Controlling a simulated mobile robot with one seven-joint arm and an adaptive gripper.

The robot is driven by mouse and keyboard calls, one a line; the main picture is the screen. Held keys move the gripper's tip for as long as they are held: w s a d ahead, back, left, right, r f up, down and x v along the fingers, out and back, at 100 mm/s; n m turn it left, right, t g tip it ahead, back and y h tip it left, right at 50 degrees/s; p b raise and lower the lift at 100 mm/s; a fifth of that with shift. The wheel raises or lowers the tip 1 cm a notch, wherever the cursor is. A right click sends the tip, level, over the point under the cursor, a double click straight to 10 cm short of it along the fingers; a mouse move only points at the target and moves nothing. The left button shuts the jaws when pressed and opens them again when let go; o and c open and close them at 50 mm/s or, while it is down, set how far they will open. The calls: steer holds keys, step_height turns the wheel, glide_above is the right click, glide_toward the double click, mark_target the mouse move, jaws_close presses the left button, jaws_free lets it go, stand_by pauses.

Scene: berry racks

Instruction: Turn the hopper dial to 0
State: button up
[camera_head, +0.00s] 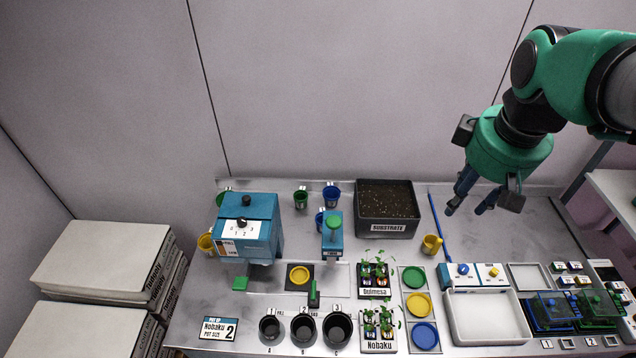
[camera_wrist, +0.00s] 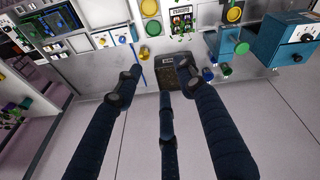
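The hopper (camera_head: 262,212) is a blue box at the left of the table in the head view. Its sloped front has a white dial plate (camera_head: 231,238) with small digits and a black dial knob (camera_head: 243,223). Which digit the dial points to is too small to tell. In the wrist view the hopper (camera_wrist: 274,42) is at the top right, with its white plate partly visible. My gripper (camera_head: 468,200) is open and empty, raised over the right half of the table, far right of the hopper. Its spread dark fingers fill the wrist view (camera_wrist: 160,84).
A black substrate tub (camera_head: 387,228) stands between hopper and gripper. A blue device with a green knob (camera_head: 333,236) and several coloured cups stand right of the hopper. Black pots, a white tray (camera_head: 452,322) and other dials are in front. Free air lies above the table.

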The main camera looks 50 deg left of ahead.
steer(key=s+a+n+g+p, duration=0.1)
steer(key=a+n, duration=0.1)
steer(key=a, duration=0.6)
steer(key=s+a+n+p, duration=0.1)
steer(key=s+a+n, duration=0.15)
steer(key=a, duration=0.45)
steer(key=n+g+h+p, duration=0.15)
steer(key=n+p, duration=0.35)
steer(key=n, duration=0.6)
glide_above(241, 220)
step_height(241, 220, down, 10)
steer(key=shift+a, duration=0.1)
step_height(241, 220, down, 14)
steer(key=shift+r, duration=0.15)
jaws_close()
